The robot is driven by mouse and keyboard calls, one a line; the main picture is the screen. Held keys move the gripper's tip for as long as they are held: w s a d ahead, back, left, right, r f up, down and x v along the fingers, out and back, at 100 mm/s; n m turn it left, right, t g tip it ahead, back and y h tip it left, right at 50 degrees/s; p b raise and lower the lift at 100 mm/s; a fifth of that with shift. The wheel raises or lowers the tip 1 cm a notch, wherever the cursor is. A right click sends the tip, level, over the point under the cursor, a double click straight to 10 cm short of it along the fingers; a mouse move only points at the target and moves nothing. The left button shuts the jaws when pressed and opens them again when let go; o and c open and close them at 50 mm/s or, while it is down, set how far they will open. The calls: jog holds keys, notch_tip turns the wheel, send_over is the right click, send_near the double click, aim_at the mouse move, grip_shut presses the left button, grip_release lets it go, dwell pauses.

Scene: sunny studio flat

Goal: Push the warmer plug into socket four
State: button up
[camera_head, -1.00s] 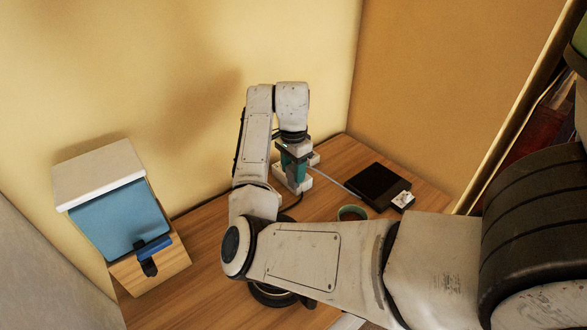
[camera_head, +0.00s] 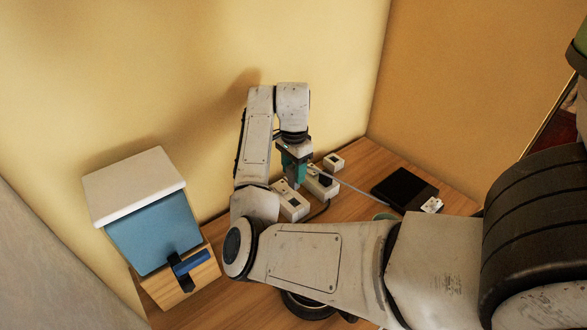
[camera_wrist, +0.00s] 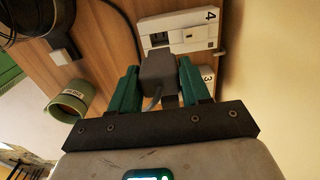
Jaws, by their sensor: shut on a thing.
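My gripper (camera_head: 296,172) has green fingers and points down beside the white socket blocks at the wall. In the wrist view, my gripper (camera_wrist: 159,72) is shut on a grey plug (camera_wrist: 158,66) with a grey cord. The white block marked 4, socket four (camera_wrist: 185,35), lies just beyond the plug. The plug overlaps its near edge in the picture; I cannot tell whether they touch. A block marked 3 (camera_wrist: 208,73) shows partly behind the right finger. The head view shows several white blocks (camera_head: 320,183), but their numbers are unreadable there and the plug is not clear.
A green cup (camera_wrist: 72,99) and a dark round object (camera_wrist: 25,18) stand on the wooden desk. A black flat box (camera_head: 403,187) and a small white item (camera_head: 432,205) lie right of the blocks. A blue box with white lid (camera_head: 150,225) stands left. Walls close the back.

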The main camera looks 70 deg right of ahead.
aim_at(294, 185)
jog(key=shift+f+b, duration=1.25)
jog(key=shift+f, duration=1.75)
jog(key=shift+p, duration=0.55)
jog(key=shift+f, duration=1.75)
dwell(1.7)
jog(key=shift+s+a+f, duration=0.1)
jog(key=shift+s+f, duration=0.05)
jog(key=shift+f, duration=0.2)
dwell(0.7)
